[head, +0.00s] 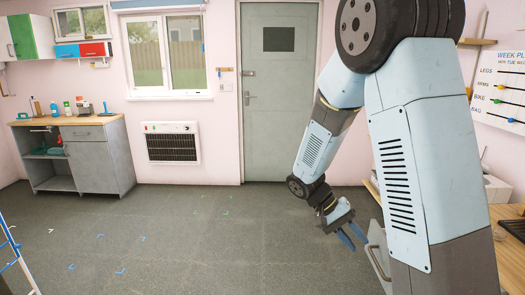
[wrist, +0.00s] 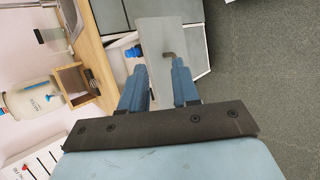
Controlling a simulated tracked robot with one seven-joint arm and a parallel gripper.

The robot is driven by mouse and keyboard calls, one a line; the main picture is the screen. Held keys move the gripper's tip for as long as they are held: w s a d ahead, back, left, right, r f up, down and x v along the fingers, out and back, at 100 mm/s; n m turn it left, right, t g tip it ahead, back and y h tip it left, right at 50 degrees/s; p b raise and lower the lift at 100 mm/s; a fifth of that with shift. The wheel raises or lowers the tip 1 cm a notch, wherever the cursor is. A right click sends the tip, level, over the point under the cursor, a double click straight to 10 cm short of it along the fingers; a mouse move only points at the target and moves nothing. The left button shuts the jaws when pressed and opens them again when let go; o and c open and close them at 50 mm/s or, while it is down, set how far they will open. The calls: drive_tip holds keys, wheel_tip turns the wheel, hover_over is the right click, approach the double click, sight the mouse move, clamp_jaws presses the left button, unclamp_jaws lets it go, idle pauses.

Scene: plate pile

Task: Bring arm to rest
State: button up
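My gripper (head: 352,237) hangs low in the right half of the head view, with its blue fingers pointing down and to the right. In the wrist view the two blue fingers of my gripper (wrist: 158,72) stand apart with a gap between them. I see nothing held in the gap. A pale grey panel (wrist: 158,32) with a small dark handle lies beyond the fingertips; a grey panel (head: 379,250) also shows just right of the fingers in the head view. Whether the fingers touch it I cannot tell.
A wooden worktop (head: 508,240) runs along the right edge, partly hidden by my arm. A grey cabinet (head: 88,160) with a worktop stands at the far left, beside a wall heater (head: 171,147). A grey door (head: 278,110) is at the back. The middle floor is clear.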

drive_tip(key=s+r+n+t+y, duration=0.1)
drive_tip(key=s+r+t+y, duration=0.3)
drive_tip(key=s+r, duration=0.3)
drive_tip(key=s+a+r+n+t+y, duration=0.1)
drive_tip(key=s+r+t+y, duration=0.3)
drive_tip(key=r, duration=1)
drive_tip(key=s+t, duration=0.2)
drive_tip(key=s, duration=0.2)
drive_tip(key=shift+n, duration=0.3)
